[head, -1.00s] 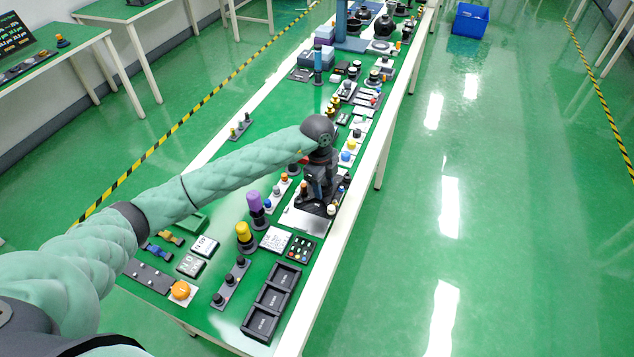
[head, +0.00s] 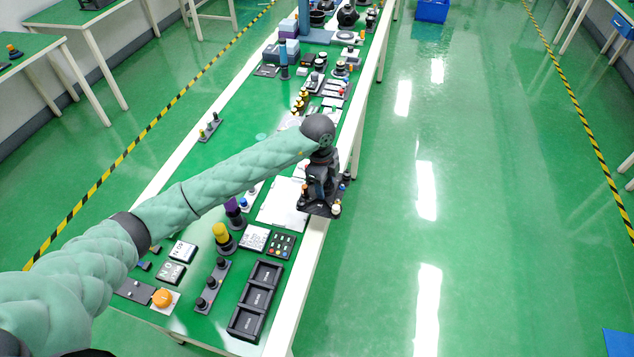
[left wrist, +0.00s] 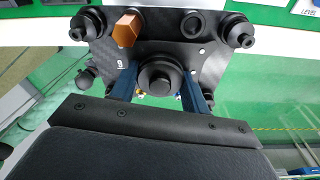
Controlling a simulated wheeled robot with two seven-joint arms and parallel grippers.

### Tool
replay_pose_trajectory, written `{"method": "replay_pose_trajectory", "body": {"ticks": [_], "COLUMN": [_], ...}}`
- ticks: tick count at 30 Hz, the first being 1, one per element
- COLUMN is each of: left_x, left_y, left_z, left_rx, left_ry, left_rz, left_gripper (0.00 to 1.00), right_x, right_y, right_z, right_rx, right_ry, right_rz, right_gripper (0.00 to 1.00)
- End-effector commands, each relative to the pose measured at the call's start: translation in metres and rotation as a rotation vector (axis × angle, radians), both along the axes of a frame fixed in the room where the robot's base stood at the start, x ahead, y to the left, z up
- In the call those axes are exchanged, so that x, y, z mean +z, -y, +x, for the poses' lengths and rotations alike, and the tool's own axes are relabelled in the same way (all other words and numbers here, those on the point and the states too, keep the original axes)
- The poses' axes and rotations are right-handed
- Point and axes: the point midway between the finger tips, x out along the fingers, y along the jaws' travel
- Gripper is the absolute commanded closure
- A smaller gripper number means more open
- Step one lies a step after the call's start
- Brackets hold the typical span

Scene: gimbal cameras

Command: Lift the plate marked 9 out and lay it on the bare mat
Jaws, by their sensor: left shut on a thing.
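The plate marked 9 is a dark plate with black corner knobs, a copper hex post and a middle knob; it shows in the left wrist view (left wrist: 205,68) and the head view (head: 316,209). My left gripper (left wrist: 160,86) is shut on the plate's middle knob, a blue finger on each side. In the head view this gripper (head: 320,190) holds the plate at the table's right edge, partly over the floor side. A bare pale rectangular sheet (head: 281,207), perhaps the mat, lies just left of the plate. My right gripper is not in view.
A black three-bay tray (head: 255,300), a keypad (head: 281,245), a yellow-topped knob (head: 222,236) and an orange button (head: 162,298) stand nearer on the green table. Several fixtures crowd the far end.

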Motion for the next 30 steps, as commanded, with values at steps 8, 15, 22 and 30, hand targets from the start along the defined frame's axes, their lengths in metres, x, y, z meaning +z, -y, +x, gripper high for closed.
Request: {"method": "replay_pose_trajectory", "body": {"ticks": [8, 15, 22, 30], "left_x": [0.001, 0.000, 0.000, 0.001], "left_y": [0.022, 0.041, 0.059, 0.080], "left_z": [-0.004, -0.008, -0.011, -0.015], "left_rx": [0.000, -0.001, -0.001, 0.000], "left_ry": [0.001, 0.000, 0.000, 0.001], "left_rz": [0.000, 0.000, 0.000, 0.000], "left_gripper": [0.84, 0.84, 0.84, 0.84], "right_x": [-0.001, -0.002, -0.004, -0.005], "right_y": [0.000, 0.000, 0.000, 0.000], "right_z": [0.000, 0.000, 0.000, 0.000], "right_rx": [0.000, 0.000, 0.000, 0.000], "right_ry": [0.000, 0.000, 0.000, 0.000], "right_rz": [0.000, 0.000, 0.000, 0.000], "right_gripper": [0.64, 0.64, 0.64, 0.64]}}
